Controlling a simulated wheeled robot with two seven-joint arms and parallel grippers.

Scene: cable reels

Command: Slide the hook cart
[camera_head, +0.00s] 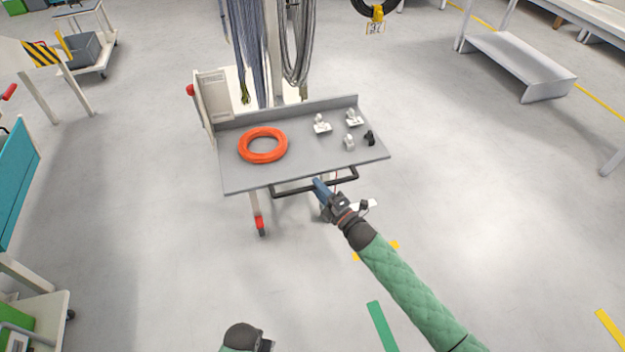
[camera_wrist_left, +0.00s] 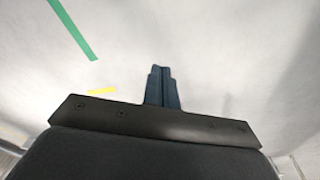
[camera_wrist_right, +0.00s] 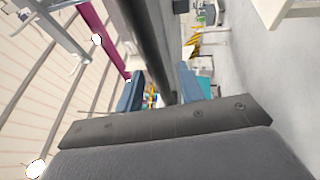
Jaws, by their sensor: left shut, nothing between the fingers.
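The hook cart (camera_head: 330,168) stands in the middle of the head view, with a grey tray top, hanging cables behind and a black bar handle (camera_head: 290,189) along its front. My right gripper (camera_head: 318,186) is at the handle's middle. In the right wrist view the dark bar (camera_wrist_right: 150,45) runs between the two blue fingers (camera_wrist_right: 160,88), which stand apart with a gap beside the bar. My left gripper (camera_wrist_left: 163,88) is shut and empty over bare floor. Only its dark wrist shows at the bottom of the head view.
An orange ring (camera_head: 262,145) and several small white and black fittings (camera_head: 349,142) lie on the tray. A grey step bench (camera_head: 515,65) stands at the upper right. A teal-panelled cart (camera_head: 15,190) stands at the left. The floor around the cart is mostly clear.

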